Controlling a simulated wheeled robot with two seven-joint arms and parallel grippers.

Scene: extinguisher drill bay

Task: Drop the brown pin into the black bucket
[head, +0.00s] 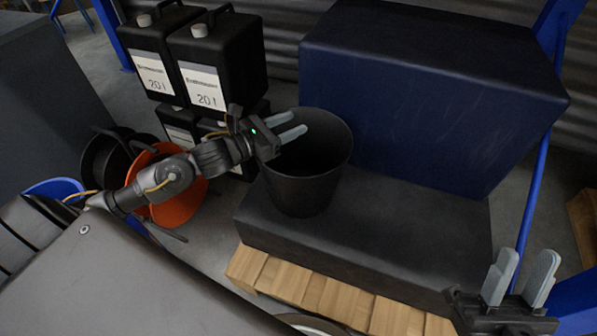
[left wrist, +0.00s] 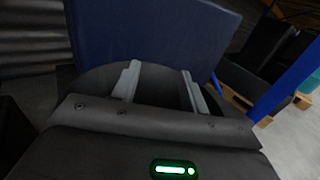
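The black bucket (head: 308,192) stands upright on a dark slab over a wooden pallet. My left gripper (head: 297,126) is at the bucket's rim on its left side, with its grey fingers reaching over the opening. In the left wrist view the fingers (left wrist: 161,72) are apart with nothing between them, and the bucket's dark rim (left wrist: 92,82) shows behind them. My right gripper (head: 527,262) is at the lower right, fingers apart and empty, away from the bucket. I see no brown pin in either view; the bucket's inside is too dark to make out.
A large dark blue block (head: 430,85) stands behind the bucket. Black 20 l canisters (head: 222,60) are stacked at the back left. An orange bucket (head: 180,205) stands left, below my left arm. The dark slab (head: 400,235) is bare right of the bucket.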

